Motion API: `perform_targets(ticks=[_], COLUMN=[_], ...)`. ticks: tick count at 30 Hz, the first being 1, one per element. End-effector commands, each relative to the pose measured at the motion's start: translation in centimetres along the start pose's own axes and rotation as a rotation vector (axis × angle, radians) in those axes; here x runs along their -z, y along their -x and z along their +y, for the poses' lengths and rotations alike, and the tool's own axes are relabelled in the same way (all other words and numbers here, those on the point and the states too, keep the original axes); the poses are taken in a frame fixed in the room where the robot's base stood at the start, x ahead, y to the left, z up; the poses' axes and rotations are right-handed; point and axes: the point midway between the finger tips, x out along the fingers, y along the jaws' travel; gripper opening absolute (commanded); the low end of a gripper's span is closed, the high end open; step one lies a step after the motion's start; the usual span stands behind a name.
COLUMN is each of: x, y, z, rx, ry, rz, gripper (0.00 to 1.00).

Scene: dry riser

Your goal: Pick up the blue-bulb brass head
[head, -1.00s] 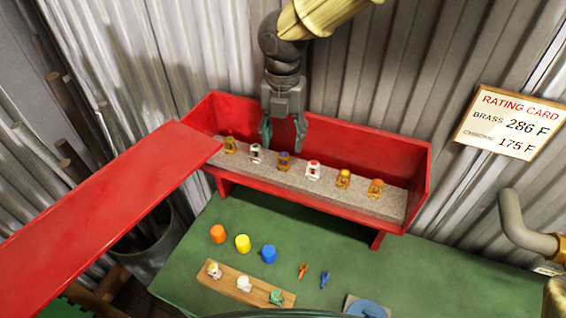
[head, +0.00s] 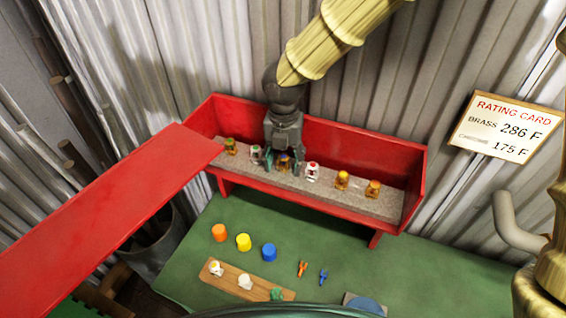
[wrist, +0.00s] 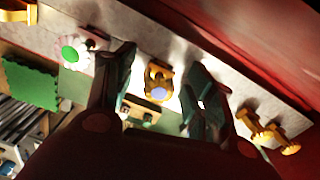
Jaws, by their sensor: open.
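The blue-bulb brass head (head: 283,162) stands in the row on the grey strip inside the red box. In the wrist view the blue-bulb brass head (wrist: 158,84) shows its round blue bulb between my fingers. My gripper (head: 282,165) is lowered over it, open, with one finger on each side; in the wrist view my gripper (wrist: 160,88) shows a gap on both sides of the head. The fingers partly hide the head in the head view.
A white head with a green bulb (wrist: 72,52) stands close beside one finger. A white red-topped head (head: 312,170) and brass heads (head: 342,179) stand to the right. The red box's back wall (head: 350,145) rises behind. Caps (head: 243,242) and a wooden strip (head: 240,284) lie on the green table.

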Motion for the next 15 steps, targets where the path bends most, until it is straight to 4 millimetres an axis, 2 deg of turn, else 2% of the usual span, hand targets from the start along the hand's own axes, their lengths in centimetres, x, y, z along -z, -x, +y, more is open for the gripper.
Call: perform_targets(ticks=[2, 10, 11, 15], x=[0.01, 0.00, 0.00, 0.00], y=[0.00, 0.01, 0.01, 0.03], z=[0.01, -0.01, -0.02, -0.02], rx=[0.000, 0.000, 0.000, 0.000], ry=[0.000, 0.000, 0.000, -0.001], rz=[0.000, 0.000, 0.000, 0.000], gripper=[0.54, 0.05, 0.02, 0.02])
